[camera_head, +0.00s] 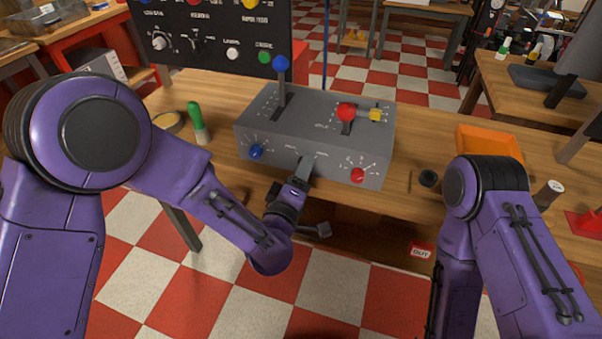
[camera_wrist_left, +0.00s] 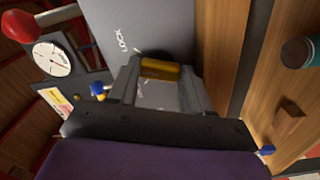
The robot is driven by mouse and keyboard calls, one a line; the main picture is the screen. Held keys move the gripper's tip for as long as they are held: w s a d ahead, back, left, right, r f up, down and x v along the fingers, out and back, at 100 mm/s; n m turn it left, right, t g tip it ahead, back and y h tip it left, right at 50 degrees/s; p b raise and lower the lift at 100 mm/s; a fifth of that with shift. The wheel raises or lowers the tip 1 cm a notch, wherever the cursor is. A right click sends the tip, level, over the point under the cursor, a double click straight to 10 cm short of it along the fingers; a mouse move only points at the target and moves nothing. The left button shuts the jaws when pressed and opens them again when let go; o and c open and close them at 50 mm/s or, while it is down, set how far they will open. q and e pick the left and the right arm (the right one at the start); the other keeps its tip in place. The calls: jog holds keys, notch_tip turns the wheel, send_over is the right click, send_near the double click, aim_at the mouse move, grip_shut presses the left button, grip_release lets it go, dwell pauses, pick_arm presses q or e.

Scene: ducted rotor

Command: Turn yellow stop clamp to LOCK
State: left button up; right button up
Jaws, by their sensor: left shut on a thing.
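The grey control box (camera_head: 262,113) stands on the wooden table. My left gripper (camera_head: 305,170) reaches up to the middle of the box's front face. In the left wrist view my left gripper (camera_wrist_left: 160,85) has the yellow stop clamp (camera_wrist_left: 160,69) between its fingertips and is shut on it. The word LOCK (camera_wrist_left: 122,43) is printed on the grey face to the left of the clamp there. In the head view the gripper hides the clamp, and small labels show just above. My right arm (camera_head: 485,230) is at the right; its gripper is out of view.
The box carries a blue-topped lever (camera_head: 281,63), a red-topped lever (camera_head: 346,112), a small yellow block (camera_head: 375,115), a blue knob (camera_head: 256,151) and a red knob (camera_head: 358,175). A green-handled tool (camera_head: 197,119) stands left; an orange tray (camera_head: 487,143) lies right.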

pick_arm(q)
jog(key=m, duration=0.4)
jog(key=shift+m, duration=0.3)
dwell(0.4)
jog(key=o, duration=1.1)
jog(key=shift+c, duration=0.2)
jog(key=shift+s, duration=0.1)
